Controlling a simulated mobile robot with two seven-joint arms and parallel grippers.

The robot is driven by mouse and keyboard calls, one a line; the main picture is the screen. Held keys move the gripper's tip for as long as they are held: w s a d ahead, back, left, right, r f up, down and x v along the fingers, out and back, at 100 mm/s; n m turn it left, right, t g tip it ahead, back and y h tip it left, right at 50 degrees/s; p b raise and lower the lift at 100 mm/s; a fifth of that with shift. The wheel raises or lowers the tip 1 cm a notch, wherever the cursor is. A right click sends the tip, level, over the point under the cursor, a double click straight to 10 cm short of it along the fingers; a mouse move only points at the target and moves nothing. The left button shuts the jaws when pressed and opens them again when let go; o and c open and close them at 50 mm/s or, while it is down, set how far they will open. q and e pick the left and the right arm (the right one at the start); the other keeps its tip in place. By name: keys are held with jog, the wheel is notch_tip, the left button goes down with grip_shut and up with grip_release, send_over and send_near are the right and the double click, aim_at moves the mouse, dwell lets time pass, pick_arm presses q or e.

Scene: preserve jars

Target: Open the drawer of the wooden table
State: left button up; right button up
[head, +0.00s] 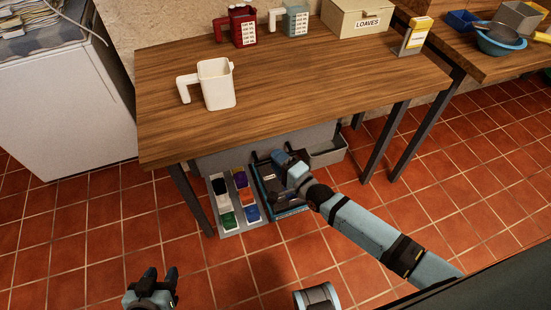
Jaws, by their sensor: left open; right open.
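The wooden table (290,75) fills the middle of the head view. Under its front edge is a plain grey panel (222,160), which looks like the drawer front. I cannot tell how far the drawer is open, and I see no clear handle. My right gripper (266,168) is in front of this panel, below the tabletop edge. Its fingers are dark and hard to pick out against the dark things around them; it holds nothing I can see. My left gripper (160,276) is open and empty, low at the left over the floor tiles.
Below the panel are a light grey tray (233,228) with several coloured items, a blue tray (290,212) and a grey bin (330,153).

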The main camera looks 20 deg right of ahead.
jog(key=shift+w+a, duration=0.3)
jog(key=shift+w, duration=0.3)
pick_arm(q)
jog(key=shift+r, duration=0.1)
pick_arm(e)
grip_shut()
jog(key=shift+s, duration=0.15)
